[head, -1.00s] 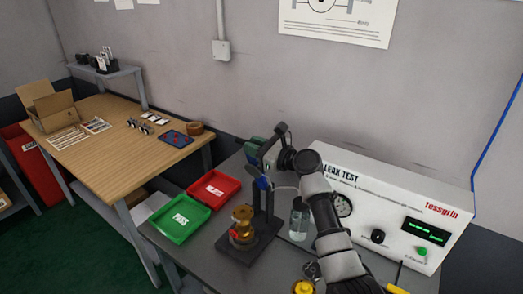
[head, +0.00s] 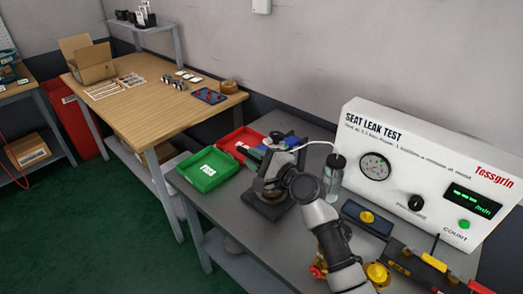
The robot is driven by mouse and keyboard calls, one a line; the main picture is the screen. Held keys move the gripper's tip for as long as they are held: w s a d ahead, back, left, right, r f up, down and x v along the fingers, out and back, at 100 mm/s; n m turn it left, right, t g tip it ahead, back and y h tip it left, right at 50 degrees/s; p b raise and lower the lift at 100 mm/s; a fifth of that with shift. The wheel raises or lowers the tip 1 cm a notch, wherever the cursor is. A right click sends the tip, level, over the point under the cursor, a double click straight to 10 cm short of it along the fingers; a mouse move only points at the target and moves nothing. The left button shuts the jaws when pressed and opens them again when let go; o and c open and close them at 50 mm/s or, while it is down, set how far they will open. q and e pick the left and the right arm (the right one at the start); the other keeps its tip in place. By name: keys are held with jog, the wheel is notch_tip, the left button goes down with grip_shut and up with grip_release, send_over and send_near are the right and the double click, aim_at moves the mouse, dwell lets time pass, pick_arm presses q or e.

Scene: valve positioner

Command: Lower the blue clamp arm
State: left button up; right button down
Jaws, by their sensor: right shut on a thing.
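The blue clamp arm (head: 291,141) shows as small blue patches at the top of the test fixture, beside my right gripper (head: 272,151). My right gripper is shut on the clamp arm, above the fixture. My wrist and forearm come up from the bottom and hide much of the clamp and its post. The fixture's dark base (head: 262,207) stands on the grey bench. A brass valve (head: 266,187) sits on the base, partly covered by my gripper. I cannot tell whether the clamp touches the valve. My left gripper is out of view.
A green tray (head: 203,188) and a red tray (head: 232,143) lie left of the fixture. A clear bottle (head: 333,178) stands just right of my wrist, before the white leak tester (head: 420,165). Yellow-knobbed parts (head: 377,274) crowd the front right.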

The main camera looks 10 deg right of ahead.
jog(key=shift+s+a+f+n+b, duration=0.1)
jog(key=shift+f+n+b, duration=0.35)
jog(key=shift+f, duration=0.35)
jog(key=shift+s+a+f+n+b, duration=0.15)
jog(key=shift+f+n+b, duration=0.15)
jog(key=shift+f+b, duration=0.35)
jog(key=shift+s+a+f+n+b, duration=0.1)
jog(key=shift+f+n+b, duration=0.25)
jog(key=shift+f, duration=0.55)
jog(key=c, duration=1.1)
grip_release()
jog(key=shift+o, duration=0.2)
jog(key=shift+r, duration=0.1)
jog(key=shift+d, duration=0.1)
jog(key=b+v, duration=0.1)
jog(key=v, duration=0.9)
jog(key=shift+s+d, duration=0.2)
jog(key=shift+s, duration=0.1)
